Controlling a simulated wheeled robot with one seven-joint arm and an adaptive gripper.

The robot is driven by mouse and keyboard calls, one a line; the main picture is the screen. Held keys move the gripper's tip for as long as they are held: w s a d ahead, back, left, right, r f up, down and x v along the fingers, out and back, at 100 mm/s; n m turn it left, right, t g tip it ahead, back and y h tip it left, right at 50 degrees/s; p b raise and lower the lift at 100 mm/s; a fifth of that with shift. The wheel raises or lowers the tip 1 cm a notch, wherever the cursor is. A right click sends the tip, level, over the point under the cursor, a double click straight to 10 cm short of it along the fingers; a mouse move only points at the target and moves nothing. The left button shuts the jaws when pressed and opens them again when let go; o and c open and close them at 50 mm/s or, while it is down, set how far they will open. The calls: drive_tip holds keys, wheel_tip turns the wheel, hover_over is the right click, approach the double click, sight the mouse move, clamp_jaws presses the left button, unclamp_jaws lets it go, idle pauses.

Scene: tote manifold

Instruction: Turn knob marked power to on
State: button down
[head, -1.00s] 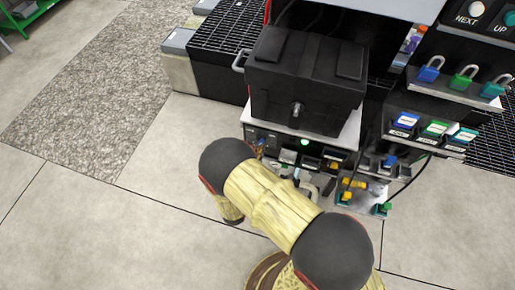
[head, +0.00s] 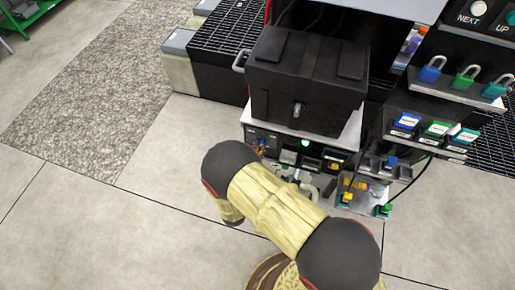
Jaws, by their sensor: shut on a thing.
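The low front panel (head: 284,146) under the black tote holds a lit green light (head: 305,143) and several small dark controls. No knob marked power can be made out, as the labels there are too small to read. My arm crosses the lower middle of the view in front of the panel's left and lower parts.
A black tote (head: 310,85) with a front latch sits on a pale shelf above the panel. To the right are padlocks (head: 465,78), labelled switches (head: 436,129) and a bracket with yellow and green fittings (head: 362,200). Open tiled floor (head: 100,230) lies left.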

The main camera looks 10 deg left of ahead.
drive_tip(key=c, duration=1.8)
unclamp_jaws()
drive_tip(key=shift+c, duration=0.2)
drive_tip(key=shift+s, duration=0.1)
drive_tip(key=s, duration=1.1)
drive_tip(key=shift+s+a, duration=0.4)
drive_tip(key=shift+a, duration=0.05)
